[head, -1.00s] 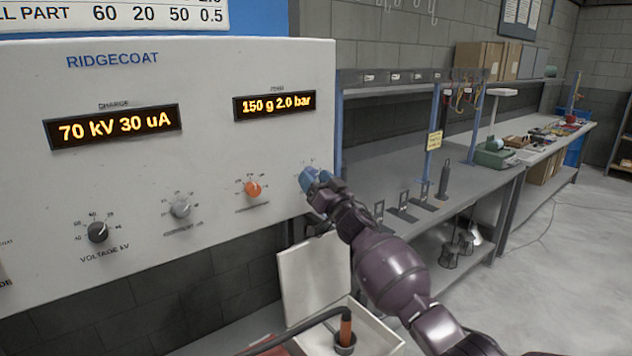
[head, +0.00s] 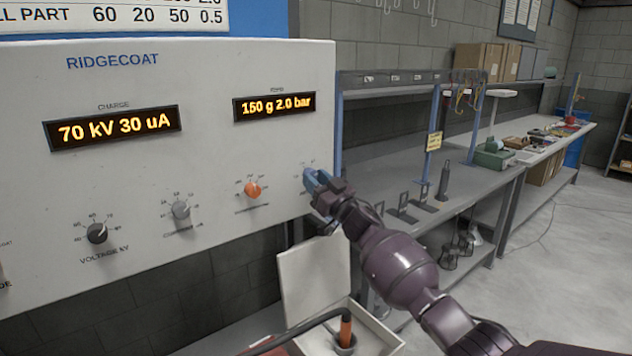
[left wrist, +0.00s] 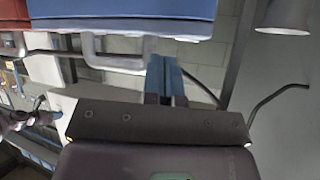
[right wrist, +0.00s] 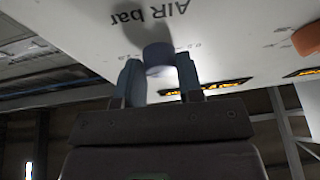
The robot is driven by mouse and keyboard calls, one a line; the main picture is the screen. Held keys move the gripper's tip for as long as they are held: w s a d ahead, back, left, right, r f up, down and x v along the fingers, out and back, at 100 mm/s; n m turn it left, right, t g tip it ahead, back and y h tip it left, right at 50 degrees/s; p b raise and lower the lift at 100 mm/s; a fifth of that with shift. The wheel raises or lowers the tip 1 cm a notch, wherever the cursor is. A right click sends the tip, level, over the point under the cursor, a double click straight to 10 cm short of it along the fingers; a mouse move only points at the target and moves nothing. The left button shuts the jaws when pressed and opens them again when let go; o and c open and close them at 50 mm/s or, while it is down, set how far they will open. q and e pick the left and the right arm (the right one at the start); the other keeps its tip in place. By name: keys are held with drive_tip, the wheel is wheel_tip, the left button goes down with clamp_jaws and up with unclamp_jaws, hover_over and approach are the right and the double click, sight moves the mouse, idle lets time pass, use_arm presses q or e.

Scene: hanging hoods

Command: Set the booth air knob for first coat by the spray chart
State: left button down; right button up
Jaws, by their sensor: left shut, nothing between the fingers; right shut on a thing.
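The blue AIR bar knob (right wrist: 157,56) sits on the white RIDGECOAT panel (head: 215,150). My right gripper (right wrist: 160,82) is shut on it, one finger on each side; in the head view the gripper hides most of the knob and its scale. The right display (head: 275,105) reads 150 g 2.0 bar. The left display (head: 113,128) reads 70 kV 30 uA. The spray chart (head: 115,16) is cut off at the top; its lowest row ends in PART 60 20 50 0.5. My left gripper (left wrist: 165,72) is shut and empty, out of the head view.
An orange knob (head: 252,190), a grey knob (head: 181,210) and a black voltage knob (head: 97,233) are left of the blue one. Below is an open white box (head: 375,335) with an orange-handled tool. A long grey bench (head: 385,165) stands at right.

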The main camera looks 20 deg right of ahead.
drive_tip(key=n+g+y, duration=0.1)
drive_tip(key=n, duration=0.2)
drive_tip(key=n+g+y, duration=0.1)
drive_tip(key=n, duration=0.2)
drive_tip(key=shift+d+r+n+y, duration=0.1)
drive_tip(key=shift+d+n+y, duration=0.1)
drive_tip(key=shift+n+y, duration=0.1)
drive_tip(key=n+g, duration=0.1)
drive_tip(key=n, duration=0.1)
drive_tip(key=n+g+p, duration=0.1)
drive_tip(key=n, duration=0.2)
drive_tip(key=shift+w+d+r+y, duration=0.1)
drive_tip(key=shift+y, duration=0.3)
drive_tip(key=shift+n+g, duration=0.3)
drive_tip(key=shift+n, duration=0.1)
drive_tip(key=o, duration=0.9)
drive_tip(key=b+v, duration=0.1)
drive_tip(key=v, duration=1)
